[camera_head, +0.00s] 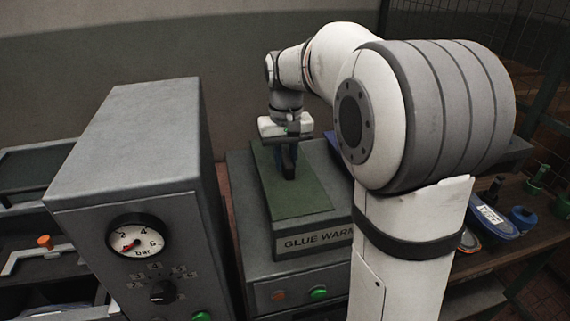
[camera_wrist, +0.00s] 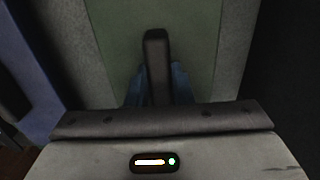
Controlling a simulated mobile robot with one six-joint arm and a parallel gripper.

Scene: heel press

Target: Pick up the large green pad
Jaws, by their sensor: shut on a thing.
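The large green pad (camera_head: 306,199) lies flat on top of the grey block marked GLUE WARM. A dark upright grip (camera_head: 289,172) stands on it. My gripper (camera_head: 286,160) reaches down over the pad, with its fingers shut on this grip. In the wrist view, the dark grip (camera_wrist: 157,60) sits between my two bluish fingers, and the green pad (camera_wrist: 115,40) spreads behind it. The gripper body hides part of the pad. I cannot tell whether the pad is fully resting or slightly lifted.
The glue warmer (camera_head: 318,243) has buttons on its front. A grey cabinet with a pressure gauge (camera_head: 137,241) stands tall close on the left. On the right, a wooden bench (camera_head: 515,262) holds a blue shoe-like piece (camera_head: 492,220) and small green and blue pots.

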